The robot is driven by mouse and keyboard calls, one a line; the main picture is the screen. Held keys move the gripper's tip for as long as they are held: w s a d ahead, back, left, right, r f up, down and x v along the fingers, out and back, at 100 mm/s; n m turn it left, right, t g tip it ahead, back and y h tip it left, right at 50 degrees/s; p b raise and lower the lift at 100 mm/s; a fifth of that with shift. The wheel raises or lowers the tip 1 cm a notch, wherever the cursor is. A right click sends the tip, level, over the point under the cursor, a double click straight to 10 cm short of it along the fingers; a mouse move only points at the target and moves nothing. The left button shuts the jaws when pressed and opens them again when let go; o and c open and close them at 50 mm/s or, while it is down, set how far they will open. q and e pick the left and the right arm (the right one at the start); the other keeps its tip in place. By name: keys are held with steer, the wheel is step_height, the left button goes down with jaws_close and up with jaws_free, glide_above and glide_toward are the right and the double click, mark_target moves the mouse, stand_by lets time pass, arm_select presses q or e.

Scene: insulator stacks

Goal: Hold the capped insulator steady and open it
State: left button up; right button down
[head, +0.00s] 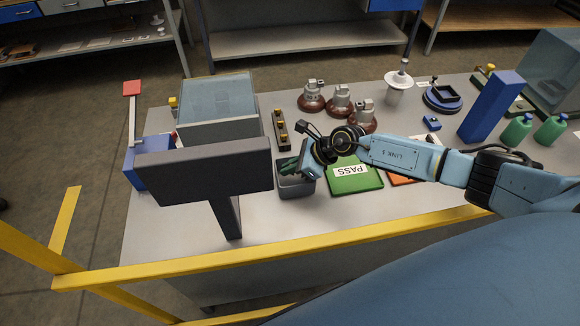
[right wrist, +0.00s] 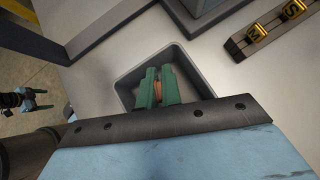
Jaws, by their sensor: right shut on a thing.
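Three brown insulators with grey metal caps stand at the back middle of the table in the head view: a left one (head: 312,103), a middle one (head: 339,107) and a front right one (head: 362,124). My right gripper (head: 289,167) is away from them, over a small grey bin (head: 297,189). In the right wrist view its green fingers (right wrist: 158,88) are shut on a small copper-brown piece (right wrist: 157,92), mostly hidden between them. The bin (right wrist: 128,80) lies below the fingers. My left gripper (right wrist: 40,98) shows small at the left edge there, fingers apart, seemingly empty.
A green PASS mat (head: 354,178) lies right of the bin, with an orange mat (head: 401,179) partly under my arm. A rail with brass pieces (head: 281,130) lies behind the bin. A dark monitor (head: 204,166) blocks the left. A blue block (head: 491,106) and green bottles (head: 517,131) stand right.

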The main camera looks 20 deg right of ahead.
steer(key=shift+f, duration=0.1)
steer(key=shift+f+b, duration=0.55)
steer(key=c, duration=1.9)
jaws_free()
steer(key=shift+r, duration=0.15)
steer(key=shift+r+p, duration=0.25)
steer(key=shift+p, duration=0.1)
steer(key=p+v, duration=0.1)
steer(key=v, duration=1.1)
steer(key=shift+r, duration=0.25)
steer(key=shift+r, duration=0.1)
